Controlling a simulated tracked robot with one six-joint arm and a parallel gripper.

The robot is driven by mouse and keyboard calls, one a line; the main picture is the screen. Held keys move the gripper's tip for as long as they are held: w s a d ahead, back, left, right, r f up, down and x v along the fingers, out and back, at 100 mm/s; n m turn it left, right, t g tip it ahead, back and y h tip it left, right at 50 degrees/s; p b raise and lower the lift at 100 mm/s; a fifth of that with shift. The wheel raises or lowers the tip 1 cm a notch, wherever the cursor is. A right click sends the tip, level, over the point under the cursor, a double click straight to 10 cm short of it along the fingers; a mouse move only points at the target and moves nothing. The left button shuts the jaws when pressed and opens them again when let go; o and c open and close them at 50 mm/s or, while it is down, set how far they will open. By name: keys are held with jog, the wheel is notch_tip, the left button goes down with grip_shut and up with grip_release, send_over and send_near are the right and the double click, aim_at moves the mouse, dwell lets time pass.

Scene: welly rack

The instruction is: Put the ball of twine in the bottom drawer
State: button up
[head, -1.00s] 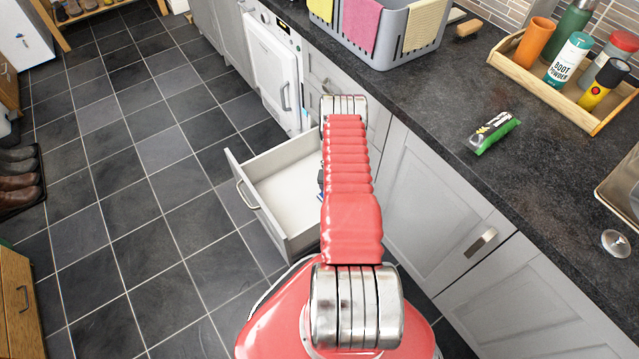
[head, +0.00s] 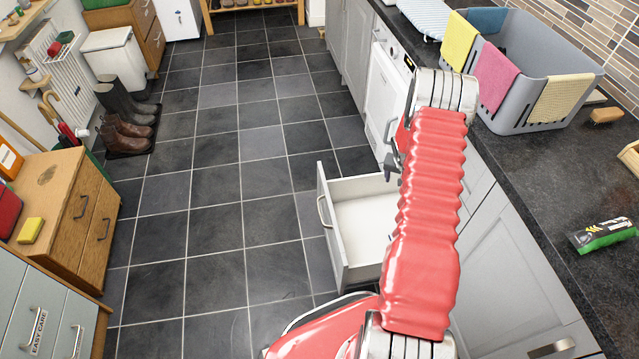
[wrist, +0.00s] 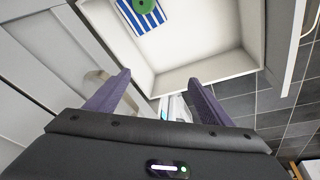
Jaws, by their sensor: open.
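A low drawer (head: 365,222) stands open from the grey cabinet run, and its white floor shows. In the wrist view the open drawer (wrist: 205,70) lies ahead of my gripper (wrist: 156,84). My gripper's purple fingers are apart with nothing between them, and in the head view the gripper (head: 391,168) shows partly beside my red arm, above the drawer. A green round thing (wrist: 143,6) with a dark centre lies on a blue-and-white striped piece (wrist: 148,20) inside the drawer, cut by the frame edge. I cannot tell whether it is the ball of twine.
Grey cabinet doors (head: 505,270) and the dark worktop (head: 535,190) run along the right. A wooden cabinet (head: 60,205) is at left. The tiled floor between is clear.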

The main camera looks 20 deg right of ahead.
jog(key=w+a+r+n, duration=0.15)
jog(key=a+r, duration=0.25)
jog(key=r, duration=0.6)
jog(key=w+a+r, duration=0.2)
jog(key=a+r, duration=0.3)
jog(key=r, duration=0.5)
jog(key=s+a+r+n+t, duration=0.2)
jog(key=s+a+r, duration=0.1)
jog(key=a+r, duration=1)
jog(key=s+a+r+n+y, duration=0.1)
jog(key=s+a+r+n, duration=0.1)
jog(key=s+a+r, duration=0.2)
jog(key=s+a+r+n+t+y, duration=0.1)
jog(key=s+a+r, duration=0.4)
jog(key=s+a, duration=0.5)
jog(key=s+a+r+n+y, duration=0.1)
jog(key=s+a+r+n, duration=0.2)
jog(key=s, duration=0.7)
jog(key=a+r, duration=0.2)
jog(key=a, duration=0.2)
jog(key=shift+r+t, duration=0.15)
jog(key=shift+t, duration=0.25)
